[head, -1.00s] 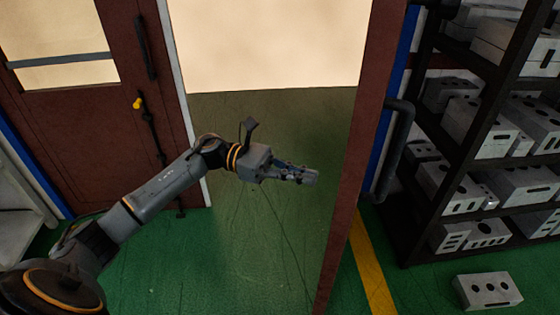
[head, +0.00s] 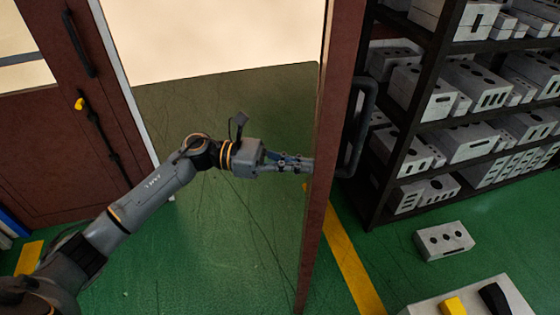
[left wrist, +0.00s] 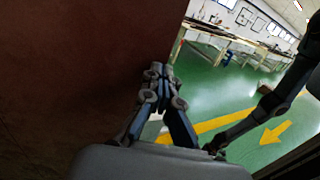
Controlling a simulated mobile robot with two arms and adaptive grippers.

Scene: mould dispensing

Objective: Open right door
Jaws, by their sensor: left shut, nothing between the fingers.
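The right door (head: 330,150) is a brown panel seen nearly edge-on, standing ajar, with a dark bar handle (head: 362,125) on its right-hand face. My left gripper (head: 306,163) is shut and empty. Its fingertips reach the left-hand side of the door; I cannot tell from the head view whether they touch it. In the left wrist view the shut fingers (left wrist: 164,82) lie beside the brown door face (left wrist: 75,75), near its free edge.
The left door (head: 60,130), with a dark handle and yellow knob, stands left of the open doorway. A rack of grey blocks (head: 460,110) stands right of the right door. One block (head: 443,240) lies on the green floor. A pale box (head: 500,300) with yellow and black parts is at bottom right.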

